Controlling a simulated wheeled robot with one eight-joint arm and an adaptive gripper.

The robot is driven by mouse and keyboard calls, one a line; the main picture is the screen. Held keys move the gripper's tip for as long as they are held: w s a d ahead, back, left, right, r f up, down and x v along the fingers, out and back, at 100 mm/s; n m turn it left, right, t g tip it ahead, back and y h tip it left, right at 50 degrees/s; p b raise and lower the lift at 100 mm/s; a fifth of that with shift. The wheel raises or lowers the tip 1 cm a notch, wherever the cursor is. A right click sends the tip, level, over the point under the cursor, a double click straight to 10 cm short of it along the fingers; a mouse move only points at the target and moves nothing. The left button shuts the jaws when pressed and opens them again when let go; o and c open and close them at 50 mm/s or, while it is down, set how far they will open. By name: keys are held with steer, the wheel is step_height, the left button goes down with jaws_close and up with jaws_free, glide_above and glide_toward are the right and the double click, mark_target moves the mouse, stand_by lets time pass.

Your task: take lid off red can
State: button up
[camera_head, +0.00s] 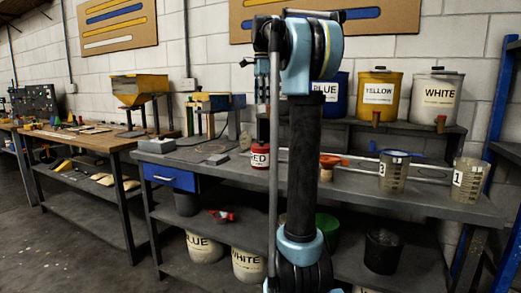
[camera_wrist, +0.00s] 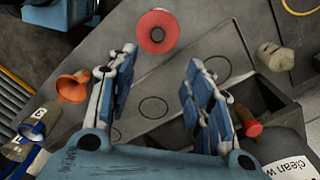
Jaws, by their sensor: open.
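The red can (camera_head: 260,156), with a white RED label, stands upright on the grey workbench (camera_head: 215,168), just left of my upright arm. Its right edge is close to the arm in the picture. In the wrist view, a round red top with a darker centre (camera_wrist: 157,32), apparently the can seen from above, lies beyond my fingertips. I cannot clearly separate lid from can. My gripper (camera_wrist: 160,64) is open and empty, its blue-padded fingers spread wide. In the head view, my gripper (camera_head: 262,108) hangs over the can, small and partly dark.
An orange funnel (camera_head: 330,164) and measuring cups (camera_head: 395,172) (camera_head: 470,178) stand to the right. BLUE, YELLOW (camera_head: 379,97) and WHITE (camera_head: 436,100) containers stand on the raised shelf behind. A pale lump (camera_wrist: 275,57) lies right of the red top. Bare bench with drawn circles lies between my fingers.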

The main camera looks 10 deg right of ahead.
glide_toward(262, 145)
steer(key=shift+w+d+f, duration=0.1)
steer(key=shift+w+f, duration=0.65)
steer(key=shift+s+f, duration=0.15)
steer(key=shift+f, duration=2.7)
steer(key=c, duration=1.1)
